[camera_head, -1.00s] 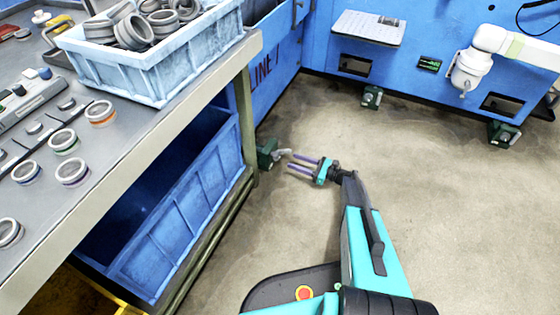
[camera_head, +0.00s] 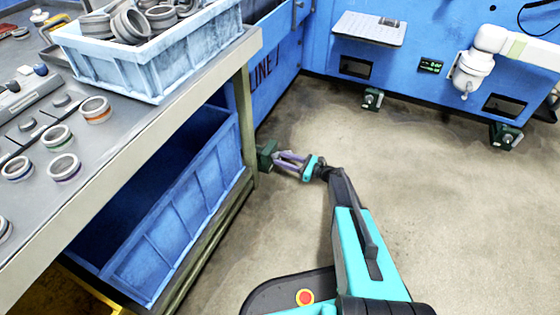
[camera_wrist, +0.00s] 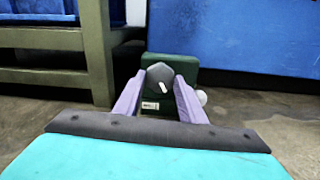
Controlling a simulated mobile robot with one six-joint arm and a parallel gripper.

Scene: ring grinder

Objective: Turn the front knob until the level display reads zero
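In the head view the green block (camera_head: 266,155) shows at the foot of the table, and the fingers partly cover the knob. My gripper (camera_head: 281,158) reaches left to it. In the wrist view its two purple fingers (camera_wrist: 160,88) stand apart, one on each side of the knob. I cannot tell whether they press on it. The small level display (camera_head: 430,65) with green characters is on the blue machine wall; its reading is too small to make out.
A metal worktable (camera_head: 150,125) stands left, with rings and a light blue bin (camera_head: 150,65); a blue crate (camera_head: 165,235) is under it. Green blocks (camera_head: 372,99) sit below the wall. A white robot arm (camera_head: 475,65) hangs right. The floor is clear.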

